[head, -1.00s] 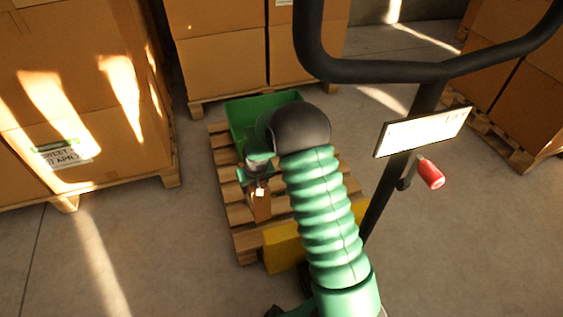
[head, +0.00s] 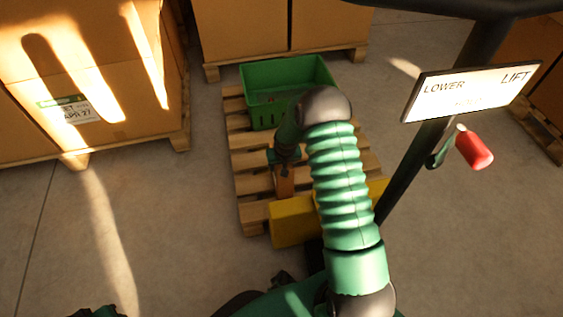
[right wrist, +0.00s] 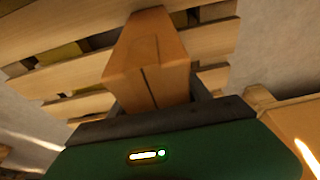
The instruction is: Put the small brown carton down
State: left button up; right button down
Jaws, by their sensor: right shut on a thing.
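The small brown carton (head: 284,182) is in my right gripper (head: 285,166), over the slats of a wooden pallet (head: 247,187). In the right wrist view, the carton (right wrist: 147,62) is clamped between the dark fingers of my right gripper (right wrist: 155,98), with pallet boards behind it. I cannot tell whether its far end touches the boards. My right arm hides part of the pallet in the head view. Green and dark parts at the bottom left edge (head: 97,312) may be my left gripper; its jaws cannot be made out.
A green crate (head: 318,70) stands on the pallet's far end. A yellow block (head: 293,224) is at its near end. A dark handle post with a LOWER/LIFT sign (head: 470,90) and red grip (head: 473,148) rises at right. Large stacked cartons (head: 80,70) stand left and behind. Floor at left is clear.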

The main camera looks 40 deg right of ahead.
jog(key=shift+w+a, duration=0.1)
jog(key=shift+a, duration=0.05)
jog(key=shift+c, duration=2.4)
grip_release()
jog(key=shift+f, duration=0.1)
pick_arm(q)
jog(key=shift+a+f, duration=0.15)
jog(key=shift+a, duration=0.05)
pick_arm(e)
jog(key=p+v, duration=0.7)
jog(key=v, duration=0.4)
jog(key=shift+r, duration=0.35)
pick_arm(q)
jog(key=w+v, duration=0.1)
jog(key=v, duration=0.5)
jog(key=shift+w+r, duration=0.15)
jog(key=shift+r, duration=0.4)
pick_arm(e)
jog(key=shift+a+r, duration=0.1)
jog(key=shift+r, duration=0.2)
